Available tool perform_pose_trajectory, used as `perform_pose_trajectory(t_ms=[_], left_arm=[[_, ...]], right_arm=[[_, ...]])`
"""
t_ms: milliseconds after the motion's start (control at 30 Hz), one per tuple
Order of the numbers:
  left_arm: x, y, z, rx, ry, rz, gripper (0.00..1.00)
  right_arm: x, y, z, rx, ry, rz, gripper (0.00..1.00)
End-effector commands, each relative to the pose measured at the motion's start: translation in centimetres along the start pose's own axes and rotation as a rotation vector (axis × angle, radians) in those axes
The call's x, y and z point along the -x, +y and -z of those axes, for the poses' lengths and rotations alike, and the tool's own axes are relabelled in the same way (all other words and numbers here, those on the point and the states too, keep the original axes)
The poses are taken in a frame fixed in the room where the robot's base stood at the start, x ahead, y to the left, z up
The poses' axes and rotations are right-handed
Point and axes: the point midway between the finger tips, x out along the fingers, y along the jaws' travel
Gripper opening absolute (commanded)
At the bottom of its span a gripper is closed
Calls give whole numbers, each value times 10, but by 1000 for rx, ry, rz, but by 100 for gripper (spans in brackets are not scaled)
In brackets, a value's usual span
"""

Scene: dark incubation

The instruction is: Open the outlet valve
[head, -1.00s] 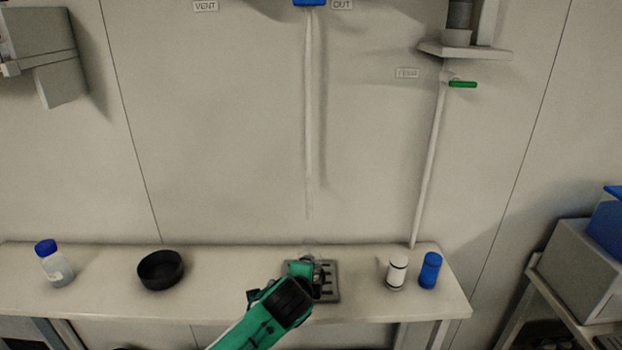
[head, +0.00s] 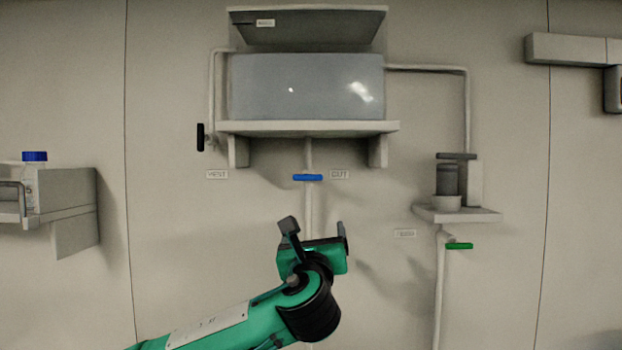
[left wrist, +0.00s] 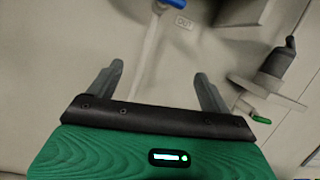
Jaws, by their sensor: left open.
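The outlet valve has a blue handle (head: 307,177) lying crosswise on a vertical pipe (head: 309,210), beside the OUT label (head: 339,174) and under the wall shelf. The blue handle also shows at the top of the left wrist view (left wrist: 174,3). My left gripper (head: 316,232) is open and empty, below the blue handle and apart from it. In the left wrist view its two fingers (left wrist: 160,85) stand apart with the pipe behind them. My right gripper is not in view.
A clear tank (head: 307,87) stands on the shelf (head: 307,128). A black handle (head: 200,137) is at the left by the VENT label (head: 217,174). A green handle (head: 459,246) is at the right under a small shelf (head: 456,214). The wall around my gripper is mostly clear.

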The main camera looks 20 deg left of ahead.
Motion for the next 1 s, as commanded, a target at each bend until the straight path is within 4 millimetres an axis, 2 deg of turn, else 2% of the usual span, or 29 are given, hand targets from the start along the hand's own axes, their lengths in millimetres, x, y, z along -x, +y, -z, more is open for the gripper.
perform_pose_trajectory(t_ms=[33,100,233,367,467,1000], left_arm=[[-2,1,-21,-46,-39,-7,82],[-2,2,-41,-102,-77,-16,82],[-2,4,-62,-165,-117,-28,82],[-6,4,-69,-183,-127,-33,82],[-18,5,-72,-184,-126,-35,82],[-114,6,-85,-181,-124,-35,82]], right_arm=[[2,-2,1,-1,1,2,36],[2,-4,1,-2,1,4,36],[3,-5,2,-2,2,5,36],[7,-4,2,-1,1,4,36],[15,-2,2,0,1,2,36],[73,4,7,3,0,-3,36]])
